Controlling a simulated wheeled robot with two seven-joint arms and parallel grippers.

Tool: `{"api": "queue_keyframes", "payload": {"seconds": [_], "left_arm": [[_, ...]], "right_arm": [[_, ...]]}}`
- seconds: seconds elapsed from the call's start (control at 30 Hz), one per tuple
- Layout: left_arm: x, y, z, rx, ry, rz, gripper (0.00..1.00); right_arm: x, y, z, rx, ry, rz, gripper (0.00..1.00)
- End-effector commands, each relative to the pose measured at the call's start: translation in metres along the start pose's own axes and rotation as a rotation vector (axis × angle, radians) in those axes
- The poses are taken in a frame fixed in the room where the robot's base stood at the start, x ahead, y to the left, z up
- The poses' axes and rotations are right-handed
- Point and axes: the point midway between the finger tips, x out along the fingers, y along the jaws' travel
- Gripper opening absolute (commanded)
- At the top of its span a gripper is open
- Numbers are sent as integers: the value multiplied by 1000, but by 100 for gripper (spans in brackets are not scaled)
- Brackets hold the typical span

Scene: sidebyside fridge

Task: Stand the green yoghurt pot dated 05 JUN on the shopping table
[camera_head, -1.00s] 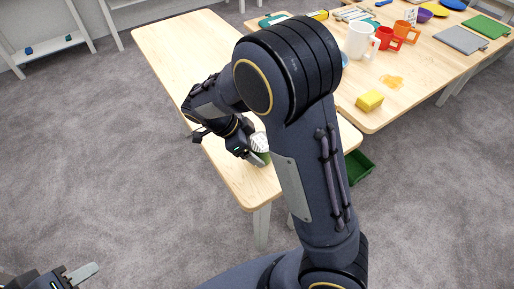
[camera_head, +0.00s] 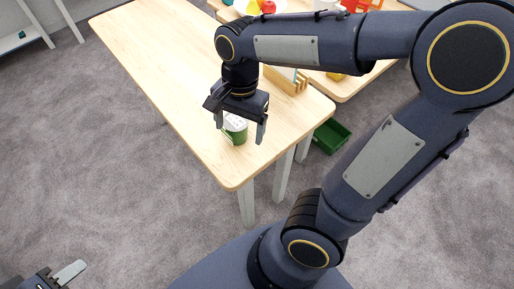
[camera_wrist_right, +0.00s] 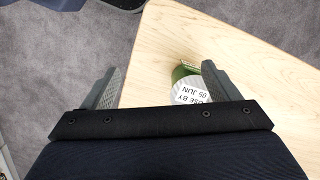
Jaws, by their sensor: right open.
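The green yoghurt pot (camera_head: 235,131) stands upright near the near end of the light wooden table (camera_head: 160,45). Its white lid reads "USE BY 05 JUN" in the right wrist view (camera_wrist_right: 190,91). My right gripper (camera_head: 240,126) is open just above the pot, fingers pointing down. In the wrist view the pot lies between the fingers, close to the right-hand finger and well apart from the left-hand one. My left gripper (camera_head: 66,273) is at the lower left over the floor, far from the table; only one pale finger shows clearly.
A wooden rack (camera_head: 290,80) stands at the table's right edge. A green crate (camera_head: 331,136) is on the floor right of the table. A second table behind holds red and yellow things, partly hidden by my right arm. The table's left part is clear.

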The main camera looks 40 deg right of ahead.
Motion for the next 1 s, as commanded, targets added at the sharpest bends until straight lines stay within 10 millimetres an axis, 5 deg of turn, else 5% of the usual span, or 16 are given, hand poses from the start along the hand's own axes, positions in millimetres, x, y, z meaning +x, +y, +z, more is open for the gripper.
{"api": "queue_keyframes", "payload": {"seconds": [0.2,0.4,0.8,1.0], "left_arm": [[0,0,0,0,0,0,36],[0,0,0,0,0,0,36],[0,0,0,0,0,0,36],[-24,11,-12,0,0,0,36]], "right_arm": [[-11,55,33,-535,55,-373,82],[-7,76,52,-840,266,-495,82],[-4,79,56,-933,340,-506,82],[-33,79,60,-933,339,-506,82]]}}
